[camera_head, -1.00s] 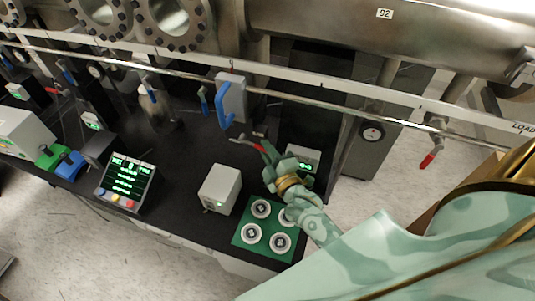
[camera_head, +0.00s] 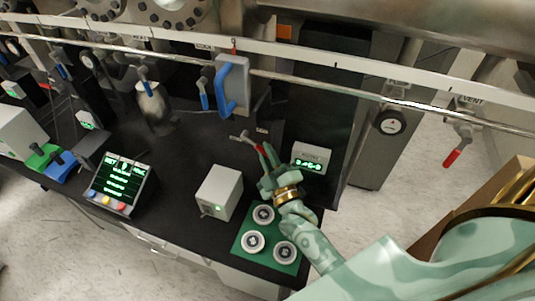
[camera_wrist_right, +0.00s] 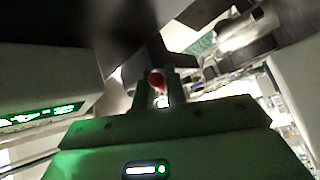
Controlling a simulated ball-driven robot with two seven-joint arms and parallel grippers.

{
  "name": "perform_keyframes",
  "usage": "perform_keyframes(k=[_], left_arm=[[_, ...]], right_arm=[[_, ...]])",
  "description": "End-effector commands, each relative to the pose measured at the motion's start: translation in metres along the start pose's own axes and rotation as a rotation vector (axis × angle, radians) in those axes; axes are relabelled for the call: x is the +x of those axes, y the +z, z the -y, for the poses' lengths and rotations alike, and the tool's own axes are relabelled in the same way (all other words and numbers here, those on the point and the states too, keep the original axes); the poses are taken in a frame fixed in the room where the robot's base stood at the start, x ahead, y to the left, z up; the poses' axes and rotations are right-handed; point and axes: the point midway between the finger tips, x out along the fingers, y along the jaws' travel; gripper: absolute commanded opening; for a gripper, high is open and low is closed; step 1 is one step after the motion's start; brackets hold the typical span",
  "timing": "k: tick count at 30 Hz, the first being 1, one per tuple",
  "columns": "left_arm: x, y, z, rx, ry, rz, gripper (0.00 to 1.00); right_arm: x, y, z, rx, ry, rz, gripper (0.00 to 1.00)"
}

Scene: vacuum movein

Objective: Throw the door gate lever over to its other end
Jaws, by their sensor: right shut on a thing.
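A small lever with a red handle (camera_head: 259,148) stands on the black bench near the blue-handled door, its metal end to the left. My right gripper (camera_head: 265,158) is shut on the red handle. In the right wrist view the red tip (camera_wrist_right: 157,80) shows between the two fingers of my right gripper (camera_wrist_right: 153,90). The lever's pivot is dark and small, and its label cannot be read. My left gripper is not in view.
A grey door with a blue handle (camera_head: 232,88) is just behind. A white box (camera_head: 219,192), a small green-lit display (camera_head: 312,158) and a green plate with round metal fittings (camera_head: 240,246) stand close by. Another red-handled lever (camera_head: 452,157) hangs at the right.

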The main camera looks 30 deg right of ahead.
Motion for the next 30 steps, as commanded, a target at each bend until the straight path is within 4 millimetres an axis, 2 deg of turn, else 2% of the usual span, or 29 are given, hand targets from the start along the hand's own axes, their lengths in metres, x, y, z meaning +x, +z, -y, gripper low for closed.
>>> perform_keyframes(k=[4, 5, 6, 7, 17, 20, 23, 30], left_arm=[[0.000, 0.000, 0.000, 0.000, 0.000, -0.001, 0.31], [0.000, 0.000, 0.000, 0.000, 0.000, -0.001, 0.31], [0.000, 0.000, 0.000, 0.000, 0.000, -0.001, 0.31], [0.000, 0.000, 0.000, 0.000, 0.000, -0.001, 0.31], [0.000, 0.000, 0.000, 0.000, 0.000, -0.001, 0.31], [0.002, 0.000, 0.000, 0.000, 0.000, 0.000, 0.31], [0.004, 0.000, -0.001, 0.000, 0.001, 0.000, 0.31], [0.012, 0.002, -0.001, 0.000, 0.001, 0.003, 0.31]], right_arm=[[0.001, -0.002, 0.000, 0.001, 0.001, -0.002, 0.00], [0.001, -0.002, 0.000, 0.001, 0.001, -0.002, 0.22], [0.001, -0.001, 0.000, 0.001, 0.001, -0.002, 0.33], [0.001, -0.001, 0.000, 0.001, 0.001, -0.002, 0.35], [-0.004, 0.000, 0.000, -0.001, -0.001, 0.000, 0.35], [-0.017, 0.000, 0.001, -0.001, -0.003, 0.001, 0.35], [-0.040, 0.001, 0.002, -0.001, -0.005, 0.003, 0.35], [-0.106, 0.001, 0.003, 0.000, -0.004, 0.002, 0.35]])
